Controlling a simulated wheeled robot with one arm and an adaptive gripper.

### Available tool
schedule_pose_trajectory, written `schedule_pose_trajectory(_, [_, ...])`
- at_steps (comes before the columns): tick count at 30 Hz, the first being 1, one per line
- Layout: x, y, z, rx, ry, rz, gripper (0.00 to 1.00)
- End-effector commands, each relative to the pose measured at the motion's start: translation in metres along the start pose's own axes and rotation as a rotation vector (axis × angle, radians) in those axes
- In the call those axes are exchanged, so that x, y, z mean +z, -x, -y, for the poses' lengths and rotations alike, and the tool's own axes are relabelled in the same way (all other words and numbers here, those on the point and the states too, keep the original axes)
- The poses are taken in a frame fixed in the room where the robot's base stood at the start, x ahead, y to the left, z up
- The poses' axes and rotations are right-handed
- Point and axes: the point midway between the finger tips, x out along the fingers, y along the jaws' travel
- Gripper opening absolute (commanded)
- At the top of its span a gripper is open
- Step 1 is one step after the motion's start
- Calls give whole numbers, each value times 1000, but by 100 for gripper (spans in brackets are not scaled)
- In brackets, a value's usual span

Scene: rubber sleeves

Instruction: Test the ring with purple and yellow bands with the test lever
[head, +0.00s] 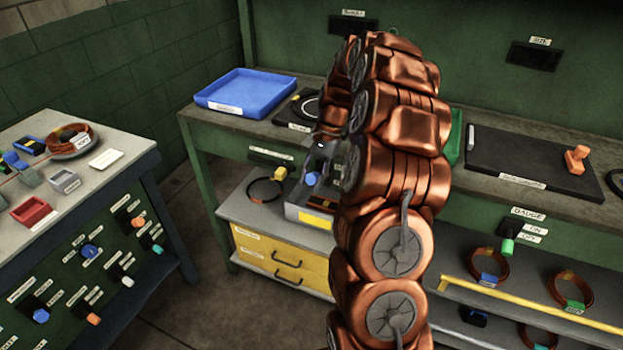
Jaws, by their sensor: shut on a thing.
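My copper arm rises through the middle of the head view and bends down behind itself. Only a dark edge of my gripper (323,146) shows left of the arm, above a grey machine (303,197) with a blue knob (312,179) and a yellow label. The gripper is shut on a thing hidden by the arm. A dark ring (265,190) with a yellow band lies on the lower bench left of the machine; I cannot make out purple on it. The test lever cannot be told apart here.
A blue tray (246,92) stands on the upper green bench, with a black mat (520,160) at right. Copper rings with blue (488,264) and green (571,290) bands sit on the right shelf, behind a yellow rail (530,305). A grey side table (95,185) stands left. Floor between is clear.

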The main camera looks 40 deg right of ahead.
Motion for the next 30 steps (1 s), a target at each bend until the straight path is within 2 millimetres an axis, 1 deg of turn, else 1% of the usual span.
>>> schedule_pose_trajectory(1, [0, 0, -1, 2, -1, 1, 10])
schedule_pose_trajectory(4, [0, 0, -2, 3, -1, 1, 0])
schedule_pose_trajectory(12, [0, 0, -2, 4, -2, 2, 0])
schedule_pose_trajectory(13, [3, -2, 0, 5, 0, 2, 0])
schedule_pose_trajectory(20, [0, -3, -2, 4, 1, -13, 0])
schedule_pose_trajectory(26, [1, -10, -4, 3, 10, -68, 0])
schedule_pose_trajectory(30, [1, -17, -6, 1, 21, -140, 0])
